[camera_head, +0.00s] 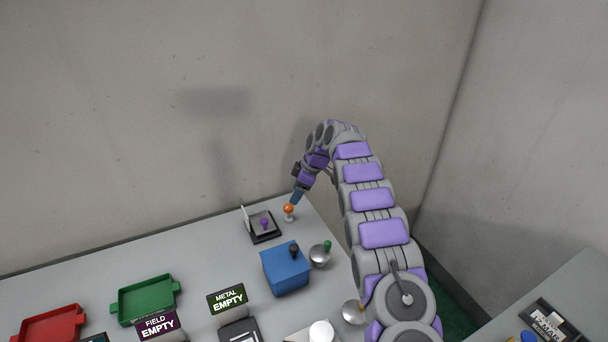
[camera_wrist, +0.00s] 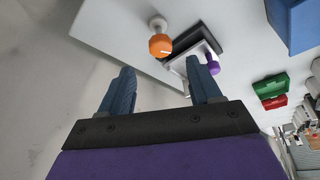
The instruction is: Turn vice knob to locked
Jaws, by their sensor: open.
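An orange ball-shaped knob (camera_head: 288,209) on a small white base stands near the far edge of the grey bench. In the wrist view, the orange knob (camera_wrist: 160,45) lies just beyond the gap between my fingertips. A black and grey device with an upright plate (camera_head: 266,236) carries a purple knob (camera_head: 264,222). The purple knob (camera_wrist: 214,67) shows in the wrist view beside my right-hand finger. My gripper (camera_head: 296,197) is open and empty (camera_wrist: 160,68), close above the orange knob. I cannot tell which knob is the vice's, nor any lock marking.
A blue box (camera_head: 286,270) with a black knob and a metal bowl (camera_head: 320,255) with a green knob stand nearer. Green (camera_head: 146,299) and red (camera_head: 50,326) trays are at left. A wall rises behind the bench (camera_head: 200,245).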

